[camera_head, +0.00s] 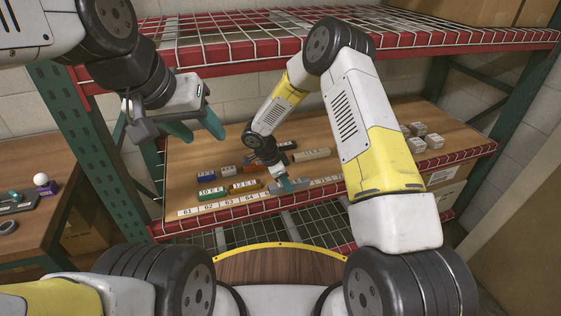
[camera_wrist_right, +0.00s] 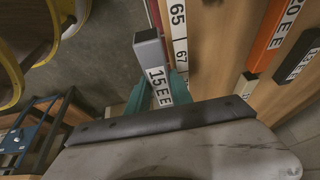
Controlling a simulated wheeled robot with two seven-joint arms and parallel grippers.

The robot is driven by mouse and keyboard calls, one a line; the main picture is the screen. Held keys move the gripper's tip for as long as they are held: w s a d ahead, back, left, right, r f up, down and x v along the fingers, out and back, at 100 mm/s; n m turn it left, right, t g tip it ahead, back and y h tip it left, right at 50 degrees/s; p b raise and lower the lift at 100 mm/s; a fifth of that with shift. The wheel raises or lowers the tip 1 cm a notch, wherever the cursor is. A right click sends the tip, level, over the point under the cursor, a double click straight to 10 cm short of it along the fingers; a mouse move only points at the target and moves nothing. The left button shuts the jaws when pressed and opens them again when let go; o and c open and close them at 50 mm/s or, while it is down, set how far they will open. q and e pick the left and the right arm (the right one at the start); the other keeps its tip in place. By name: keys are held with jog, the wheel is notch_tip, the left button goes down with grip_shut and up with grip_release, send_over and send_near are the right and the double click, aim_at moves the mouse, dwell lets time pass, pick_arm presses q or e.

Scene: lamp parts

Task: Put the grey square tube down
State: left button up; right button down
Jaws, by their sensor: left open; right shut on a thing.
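The grey square tube (camera_wrist_right: 150,58) carries a white label reading 15 E E and sits between the teal fingers of my right gripper (camera_wrist_right: 158,92) in the right wrist view. I cannot tell whether the tube touches the shelf.
Grey blocks (camera_head: 417,143) stand at the right. A red wire-mesh shelf (camera_head: 230,45) hangs above. A side table (camera_head: 38,215) is at left.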

jog(key=w, duration=0.2)
jog(key=w+a, duration=0.1)
jog(key=w, duration=0.2)
jog(key=w+a, duration=0.1)
jog(key=w, duration=0.2)
jog(key=shift+w+f, duration=0.15)
jog(key=shift+f, duration=0.25)
jog(key=shift+w+f, duration=0.2)
jog(key=shift+f, duration=1.55)
jog(key=shift+f, duration=0.1)
jog(key=c, duration=1.1)
grip_release()
jog(key=shift+c, duration=0.2)
jog(key=v, duration=0.7)
jog(key=shift+r, duration=0.3)
jog(key=shift+s+a, duration=0.1)
jog(key=shift+a, duration=0.05)
